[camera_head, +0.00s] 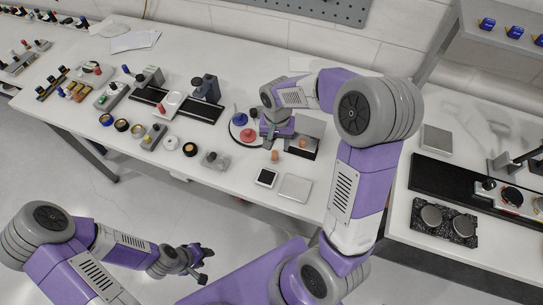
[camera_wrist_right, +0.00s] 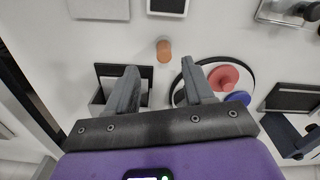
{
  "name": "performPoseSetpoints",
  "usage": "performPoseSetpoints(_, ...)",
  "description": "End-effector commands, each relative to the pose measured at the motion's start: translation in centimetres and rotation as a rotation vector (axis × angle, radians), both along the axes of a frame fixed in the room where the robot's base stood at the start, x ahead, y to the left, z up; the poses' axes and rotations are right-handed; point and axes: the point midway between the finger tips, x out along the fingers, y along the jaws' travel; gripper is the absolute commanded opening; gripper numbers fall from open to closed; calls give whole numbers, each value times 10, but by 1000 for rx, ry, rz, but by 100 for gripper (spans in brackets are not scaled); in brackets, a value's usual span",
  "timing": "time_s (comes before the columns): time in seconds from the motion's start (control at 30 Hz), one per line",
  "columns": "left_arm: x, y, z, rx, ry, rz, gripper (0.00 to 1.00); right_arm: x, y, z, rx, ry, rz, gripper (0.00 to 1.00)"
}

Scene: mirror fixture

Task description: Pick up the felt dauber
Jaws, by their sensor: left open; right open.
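A small orange-brown cylinder (camera_head: 275,156) stands on the white table; it may be the felt dauber, but I cannot tell for certain. In the right wrist view, the cylinder (camera_wrist_right: 164,50) stands alone, beyond the fingertips and roughly centred between them. My right gripper (camera_wrist_right: 161,76) is open and empty above the table, pointing down; in the head view its fingers are mostly hidden by its wrist. A red knobbed piece (camera_wrist_right: 225,77) and a blue one (camera_wrist_right: 238,98) sit on a round white tray beside the right-hand finger. My left gripper (camera_head: 206,266) is open and empty, away from the table.
A dark holder (camera_head: 314,151) with a tan piece stands right of the cylinder, partly behind a finger in the wrist view. A black-framed panel (camera_head: 266,178) and a pale square plate (camera_head: 295,187) lie in front. A dark stand (camera_head: 206,88) and several small parts are further left.

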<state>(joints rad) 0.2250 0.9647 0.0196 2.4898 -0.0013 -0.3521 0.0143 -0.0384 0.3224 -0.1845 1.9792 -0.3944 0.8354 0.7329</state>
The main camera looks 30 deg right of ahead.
Motion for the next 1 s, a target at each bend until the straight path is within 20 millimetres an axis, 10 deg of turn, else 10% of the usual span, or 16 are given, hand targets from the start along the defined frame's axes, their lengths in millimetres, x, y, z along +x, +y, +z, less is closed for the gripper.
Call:
performPoseSetpoints(0.5,0,0,-9,0,1,0,43,10,2,-66,0,4,-1,52)
performPoseSetpoints(0.8,0,0,-10,0,1,0,43,10,2,-71,1,1,0,52)
performPoseSetpoints(1.0,0,0,-10,0,1,0,43,10,2,-71,1,1,0,25)
